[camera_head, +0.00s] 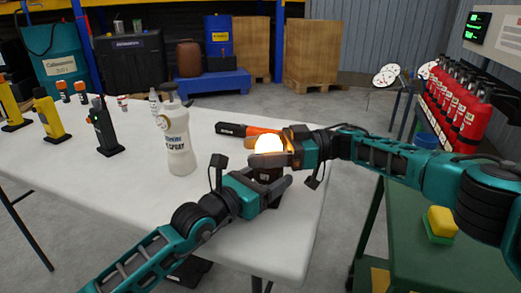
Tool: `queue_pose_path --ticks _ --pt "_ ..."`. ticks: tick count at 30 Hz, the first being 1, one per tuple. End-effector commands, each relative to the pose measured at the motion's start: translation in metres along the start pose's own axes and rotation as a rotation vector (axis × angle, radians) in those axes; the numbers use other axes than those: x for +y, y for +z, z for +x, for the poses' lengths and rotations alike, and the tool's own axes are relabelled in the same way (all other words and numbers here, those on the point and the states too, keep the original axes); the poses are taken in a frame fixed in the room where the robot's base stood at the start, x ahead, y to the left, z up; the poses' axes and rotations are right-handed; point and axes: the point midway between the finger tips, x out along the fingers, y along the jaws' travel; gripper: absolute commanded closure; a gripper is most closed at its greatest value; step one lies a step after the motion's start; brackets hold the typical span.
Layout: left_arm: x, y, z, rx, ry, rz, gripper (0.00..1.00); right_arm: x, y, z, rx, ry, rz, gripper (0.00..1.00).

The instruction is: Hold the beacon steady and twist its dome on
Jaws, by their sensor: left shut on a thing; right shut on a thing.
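The beacon's dome (269,144) glows white-orange near the right end of the white table (130,209). The dark beacon base (268,174) is below it, mostly hidden by my grippers. My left gripper (272,187) is shut on the base, low over the table. My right gripper (272,154) comes in from the right and is shut on the dome, directly above the base. The dome looks upright over the base. I cannot tell whether the two are touching or how far the dome is seated.
A spray bottle (178,140) stands left of my grippers. An orange-and-black tool (243,131) lies just behind the dome. Radios and small bottles stand at the table's far left. A green bench (405,240) with a yellow-green sponge (441,222) and red extinguishers (470,118) are at right.

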Motion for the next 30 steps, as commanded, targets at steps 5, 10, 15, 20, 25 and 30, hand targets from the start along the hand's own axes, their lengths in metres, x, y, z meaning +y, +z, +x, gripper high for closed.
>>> queue_pose_path --ticks 5,10,15,20,25,30 --pt "-0.0048 -0.0009 0.0004 0.002 -0.009 0.000 0.78 0.0011 -0.0027 0.0007 0.004 -0.039 -0.005 0.71" --pt "-0.0051 -0.0010 0.0004 0.002 -0.009 0.000 0.78 -0.0003 -0.0019 0.0002 0.004 -0.063 -0.001 0.71" --pt "-0.0052 -0.0012 0.0004 0.002 -0.009 0.001 0.78 -0.0011 -0.0016 -0.0005 0.004 -0.072 0.002 0.71" --pt "-0.0051 -0.0012 0.0004 0.002 -0.009 0.001 0.78 -0.0014 -0.0014 -0.0005 0.004 -0.074 0.002 0.71" --pt "-0.0049 -0.0013 0.0003 0.002 -0.009 0.001 0.78 -0.0016 -0.0013 -0.0004 0.004 -0.075 0.003 0.71" --pt "-0.0042 -0.0014 0.0003 0.003 -0.007 0.000 0.78 -0.0018 -0.0010 -0.0004 0.004 -0.075 0.003 0.26"
